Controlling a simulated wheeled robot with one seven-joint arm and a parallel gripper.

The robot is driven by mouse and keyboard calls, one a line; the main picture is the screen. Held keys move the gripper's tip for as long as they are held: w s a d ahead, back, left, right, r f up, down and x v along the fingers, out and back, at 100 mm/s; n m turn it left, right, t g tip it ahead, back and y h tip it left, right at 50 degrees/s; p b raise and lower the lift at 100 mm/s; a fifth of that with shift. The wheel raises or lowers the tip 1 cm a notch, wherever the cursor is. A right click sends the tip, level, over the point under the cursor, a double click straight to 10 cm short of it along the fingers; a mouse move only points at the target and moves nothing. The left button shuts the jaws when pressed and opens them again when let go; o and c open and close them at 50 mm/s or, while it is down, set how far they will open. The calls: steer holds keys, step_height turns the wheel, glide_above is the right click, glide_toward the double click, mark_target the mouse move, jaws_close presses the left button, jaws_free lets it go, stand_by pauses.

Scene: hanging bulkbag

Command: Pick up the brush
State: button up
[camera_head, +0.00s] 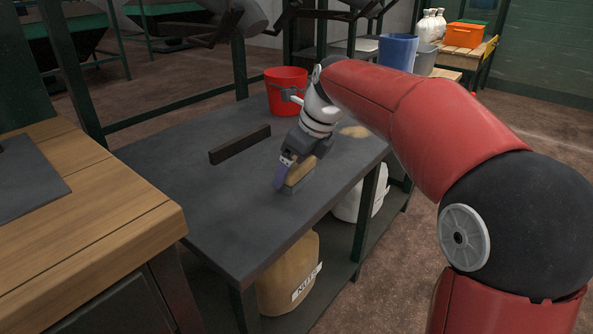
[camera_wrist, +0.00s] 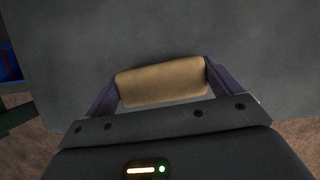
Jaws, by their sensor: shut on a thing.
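The brush (camera_head: 300,172) is on the dark grey table (camera_head: 228,219), near its right front edge. It has a tan wooden top and a darker lower part. My gripper (camera_head: 292,172) comes down over it from above, with its fingers on either side of the tan part. In the wrist view the brush's tan body (camera_wrist: 162,82) lies between the two fingers of my gripper (camera_wrist: 160,84), which are shut on it. Its underside is hidden, so I cannot tell whether it touches the tabletop.
A dark bar (camera_head: 240,144) lies on the table left of my gripper. A red bucket (camera_head: 286,90) stands at the back, and a tan pile (camera_head: 354,131) lies to the right. A wooden bench (camera_head: 84,205) is at left. The table's front left is clear.

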steer(key=shift+r, duration=0.15)
step_height(320, 180, up, 20)
steer(key=p, duration=0.7)
